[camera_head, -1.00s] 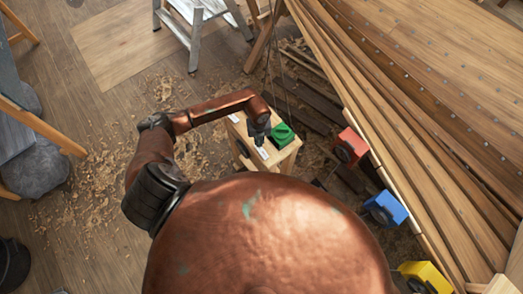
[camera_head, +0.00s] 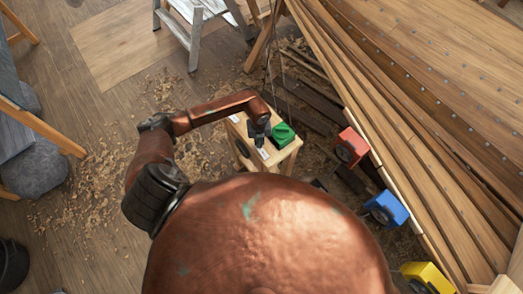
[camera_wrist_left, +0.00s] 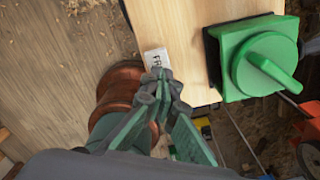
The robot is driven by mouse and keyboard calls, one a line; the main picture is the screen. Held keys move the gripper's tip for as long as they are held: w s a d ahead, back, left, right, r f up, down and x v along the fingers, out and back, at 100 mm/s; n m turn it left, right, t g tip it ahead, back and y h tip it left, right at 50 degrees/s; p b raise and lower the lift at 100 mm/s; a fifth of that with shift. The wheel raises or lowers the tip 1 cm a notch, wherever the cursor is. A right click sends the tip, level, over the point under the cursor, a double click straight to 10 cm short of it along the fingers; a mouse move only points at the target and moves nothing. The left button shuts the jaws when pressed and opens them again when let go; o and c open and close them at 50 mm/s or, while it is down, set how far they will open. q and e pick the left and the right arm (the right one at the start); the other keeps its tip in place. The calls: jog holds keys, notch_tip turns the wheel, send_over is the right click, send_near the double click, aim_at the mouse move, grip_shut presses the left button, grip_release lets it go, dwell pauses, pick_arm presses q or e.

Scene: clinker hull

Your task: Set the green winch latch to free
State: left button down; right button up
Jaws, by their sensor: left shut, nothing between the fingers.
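The green winch latch (camera_head: 283,136) is a green square block with a round knob and a raised bar handle, mounted on a pale wooden post. In the left wrist view the latch (camera_wrist_left: 262,62) is at the upper right, its handle slanting down to the right. A white label (camera_wrist_left: 156,58) with partly hidden letters, starting "FR", lies on the wood left of it. My left gripper (camera_head: 262,140) is shut and empty, left of the latch and apart from it. In the left wrist view its fingertips (camera_wrist_left: 160,76) overlap the label's lower edge. My right gripper is not in view.
Red (camera_head: 352,146), blue (camera_head: 386,209) and yellow (camera_head: 428,278) blocks line the plank hull (camera_head: 400,110) on the right. A stepladder (camera_head: 190,35) stands behind. Shavings cover the floor at left.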

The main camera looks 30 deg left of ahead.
pick_arm(q)
jog(key=shift+f+b, duration=0.95)
jog(key=shift+f, duration=0.45)
dwell(0.5)
jog(key=shift+r, duration=0.1)
jog(key=shift+r+p, duration=2.65)
jog(key=shift+r, duration=0.8)
